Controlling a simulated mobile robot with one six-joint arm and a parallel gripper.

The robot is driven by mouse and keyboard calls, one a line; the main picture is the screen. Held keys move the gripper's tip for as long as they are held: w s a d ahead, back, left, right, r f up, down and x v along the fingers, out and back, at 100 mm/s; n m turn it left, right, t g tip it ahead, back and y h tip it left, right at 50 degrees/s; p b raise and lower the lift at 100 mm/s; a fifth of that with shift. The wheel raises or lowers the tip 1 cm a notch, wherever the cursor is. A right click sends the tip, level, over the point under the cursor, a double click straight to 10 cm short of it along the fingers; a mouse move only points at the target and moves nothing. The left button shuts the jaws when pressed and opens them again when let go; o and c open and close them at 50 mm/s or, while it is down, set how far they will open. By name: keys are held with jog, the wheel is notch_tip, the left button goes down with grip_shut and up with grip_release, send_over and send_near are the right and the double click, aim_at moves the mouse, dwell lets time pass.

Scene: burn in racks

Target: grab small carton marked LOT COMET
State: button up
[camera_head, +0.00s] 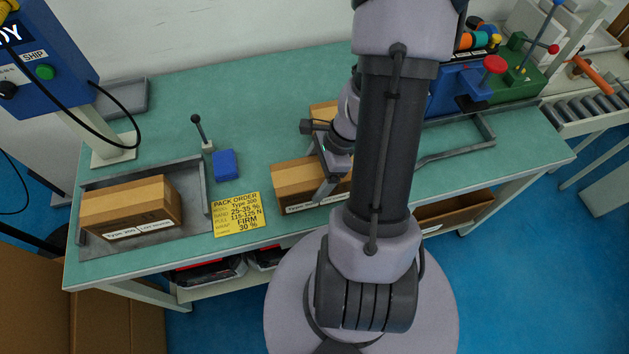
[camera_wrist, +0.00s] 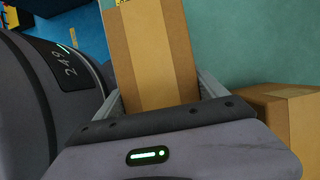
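A brown carton (camera_head: 291,182) with tan tape stands near the table's front edge, partly hidden by my arm. A white label shows low on its front, too small and covered to read. My gripper (camera_head: 332,172) is down at this carton, one finger in front of its front face. In the wrist view the carton (camera_wrist: 152,55) lies between my fingers (camera_wrist: 160,100), which look close to both sides; contact is unclear. Another carton (camera_head: 322,111) stands behind, mostly hidden; a carton also shows at right in the wrist view (camera_wrist: 290,120). A third carton (camera_head: 130,207) has a "Type 200" label; its lot text is unclear.
The third carton sits in a grey tray (camera_head: 196,196) at left. A yellow pack-order card (camera_head: 237,214), a blue block (camera_head: 225,164) and a small lever (camera_head: 199,130) lie between. A blue-and-green fixture (camera_head: 460,90) stands at right. The table's back middle (camera_head: 250,100) is clear.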

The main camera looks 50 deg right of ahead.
jog(key=c, duration=1.4)
jog(key=shift+r, duration=0.1)
